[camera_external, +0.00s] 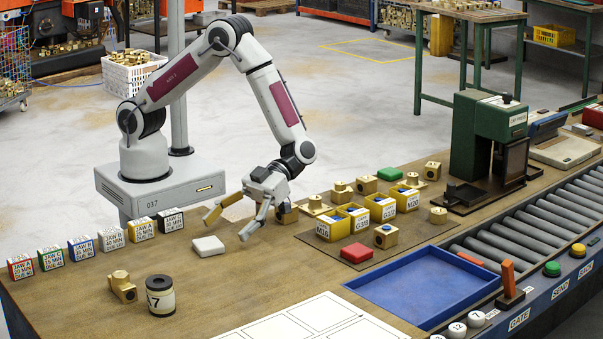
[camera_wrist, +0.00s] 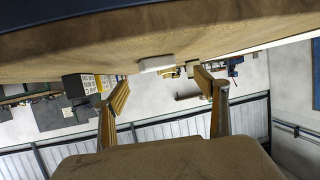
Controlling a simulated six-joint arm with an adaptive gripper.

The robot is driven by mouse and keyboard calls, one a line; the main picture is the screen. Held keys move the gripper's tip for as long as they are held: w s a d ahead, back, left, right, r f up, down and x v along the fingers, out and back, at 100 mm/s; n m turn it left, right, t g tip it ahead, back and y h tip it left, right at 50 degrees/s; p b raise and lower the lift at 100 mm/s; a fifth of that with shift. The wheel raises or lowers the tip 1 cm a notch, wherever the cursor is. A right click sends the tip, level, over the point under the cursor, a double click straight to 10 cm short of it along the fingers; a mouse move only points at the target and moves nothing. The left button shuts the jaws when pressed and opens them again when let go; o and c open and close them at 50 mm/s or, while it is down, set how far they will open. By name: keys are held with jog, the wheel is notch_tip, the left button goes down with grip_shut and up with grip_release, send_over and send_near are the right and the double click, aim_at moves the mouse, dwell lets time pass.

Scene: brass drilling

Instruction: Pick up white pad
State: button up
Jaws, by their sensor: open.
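The white pad (camera_external: 208,246) is a small flat block with rounded edges. It lies on the wooden table in front of my gripper in the external view. My gripper (camera_external: 228,226) is open and empty, with its fingers spread and tilted downward, a little above and to the right of the pad. The white pad (camera_wrist: 157,63) also shows in the wrist view, where it lies ahead of and between the two open fingers (camera_wrist: 164,92). The pad and the fingers look apart.
A row of labelled jaw blocks (camera_external: 111,239) stands left of the pad. A brass fitting (camera_external: 122,287) and a round can (camera_external: 160,296) stand nearer the front. Yellow bins (camera_external: 333,228) on a brown mat and a blue tray (camera_external: 428,285) are to the right.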

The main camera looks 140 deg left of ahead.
aim_at(211, 241)
dwell(0.3)
jog(key=shift+s+x, duration=0.15)
jog(key=shift+x, duration=1.15)
jog(key=shift+s+x, duration=0.15)
jog(key=shift+x, duration=1.2)
jog(key=c, duration=1.5)
